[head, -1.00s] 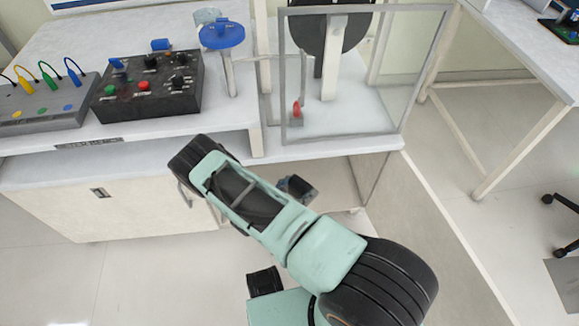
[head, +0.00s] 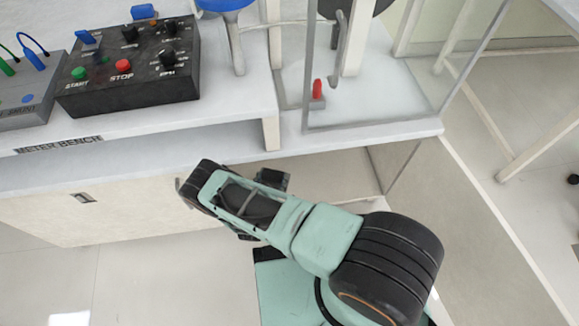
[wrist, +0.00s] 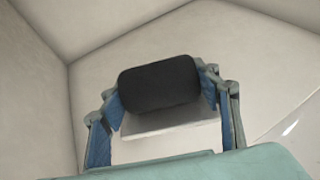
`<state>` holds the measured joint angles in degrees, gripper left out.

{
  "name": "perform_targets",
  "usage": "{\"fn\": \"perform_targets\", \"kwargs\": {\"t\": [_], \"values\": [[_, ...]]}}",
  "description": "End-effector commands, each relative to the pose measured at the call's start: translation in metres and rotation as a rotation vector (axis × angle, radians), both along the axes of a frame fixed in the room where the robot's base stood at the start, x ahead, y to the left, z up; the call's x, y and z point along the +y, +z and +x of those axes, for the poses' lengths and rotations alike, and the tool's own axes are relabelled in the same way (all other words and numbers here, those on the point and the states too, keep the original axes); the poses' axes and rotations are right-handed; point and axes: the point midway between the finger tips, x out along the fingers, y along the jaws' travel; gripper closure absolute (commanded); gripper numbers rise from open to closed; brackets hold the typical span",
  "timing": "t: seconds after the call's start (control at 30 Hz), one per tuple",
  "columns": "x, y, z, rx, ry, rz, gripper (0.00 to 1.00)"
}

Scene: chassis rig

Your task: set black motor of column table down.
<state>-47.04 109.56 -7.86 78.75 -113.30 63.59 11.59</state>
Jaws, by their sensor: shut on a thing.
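A black motor (wrist: 158,82), a dark block with rounded corners, fills the middle of the wrist view. My gripper (wrist: 163,92) is shut on it, with a blue-padded finger at each side. A pale grey flat piece (wrist: 172,129) shows just below the motor; I cannot tell whether they touch. I cannot tell which surface is the column table.
The meter bench (head: 200,122) spans the back, with an open space under its top. It carries a black control box (head: 130,68), a blue disc stand (head: 238,50) and a clear-walled enclosure (head: 375,128). Another table stands at right. Floor shows at lower left.

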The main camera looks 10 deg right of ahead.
Motion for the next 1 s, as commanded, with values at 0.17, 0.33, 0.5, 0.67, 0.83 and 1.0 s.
{"fn": "perform_targets", "kwargs": {"t": [0.17, 0.33, 0.5, 0.67, 0.83, 1.0], "values": [[-0.029, -0.023, 0.036, -0.006, -0.004, 0.000, 0.91], [-0.047, -0.053, 0.058, -0.003, -0.004, 0.000, 0.91], [-0.057, -0.070, 0.072, -0.003, -0.002, 0.000, 0.91], [-0.062, -0.078, 0.077, -0.003, -0.002, -0.001, 0.91], [-0.065, -0.104, 0.081, -0.002, -0.001, 0.000, 0.91], [-0.064, -0.113, 0.082, -0.003, 0.000, 0.000, 0.91]]}}
